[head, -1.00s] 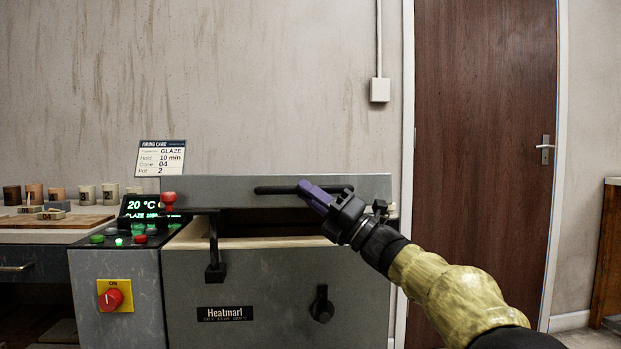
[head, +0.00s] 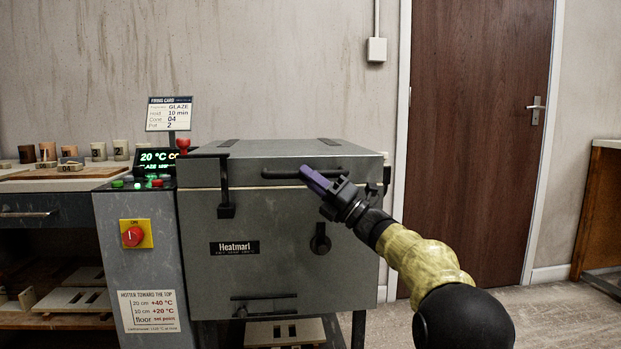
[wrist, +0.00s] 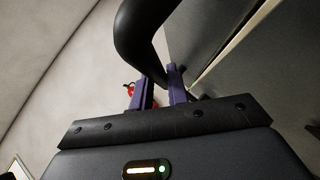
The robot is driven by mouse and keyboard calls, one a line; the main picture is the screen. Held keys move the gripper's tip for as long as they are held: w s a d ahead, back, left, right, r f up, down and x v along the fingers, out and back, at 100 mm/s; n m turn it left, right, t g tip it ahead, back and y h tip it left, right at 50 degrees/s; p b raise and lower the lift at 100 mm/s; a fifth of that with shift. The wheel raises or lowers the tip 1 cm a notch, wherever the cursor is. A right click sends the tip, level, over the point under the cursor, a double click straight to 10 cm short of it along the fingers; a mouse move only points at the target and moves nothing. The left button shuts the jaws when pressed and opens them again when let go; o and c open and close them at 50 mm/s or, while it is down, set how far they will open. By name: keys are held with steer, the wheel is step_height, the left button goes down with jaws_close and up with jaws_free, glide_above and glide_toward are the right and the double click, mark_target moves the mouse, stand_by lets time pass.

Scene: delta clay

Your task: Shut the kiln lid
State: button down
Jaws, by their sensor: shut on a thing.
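The kiln (head: 270,262) is a grey box with a "Heatmarl" plate. Its grey lid (head: 240,153) lies level over the body, its top facing up. A thin pale line shows at the seam on the left; in the wrist view a pale strip (wrist: 222,62) runs between lid and body, so I cannot tell if it is fully seated. My gripper (head: 314,181) is shut on the black lid handle (head: 279,173) at its right part. In the wrist view the purple fingers (wrist: 161,88) sit either side of the curved handle (wrist: 138,35).
A black latch (head: 226,209) hangs at the kiln's front left. The control panel (head: 158,158), red switch (head: 132,237) and firing card (head: 170,114) stand left. A shelf of pots (head: 70,152) is further left. A brown door (head: 475,140) is right; floor there is clear.

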steer(key=shift+w+f, duration=0.3)
steer(key=shift+f, duration=0.55)
steer(key=c, duration=1.4)
jaws_free()
steer(key=shift+w+f, duration=0.15)
steer(key=shift+o, duration=0.2)
steer(key=shift+r, duration=0.2)
steer(key=shift+s+d, duration=0.1)
steer(key=shift+s, duration=0.1)
steer(key=p+v, duration=0.5)
steer(key=v, duration=1.2)
steer(key=shift+s, duration=0.15)
steer(key=shift+d+r, duration=0.1)
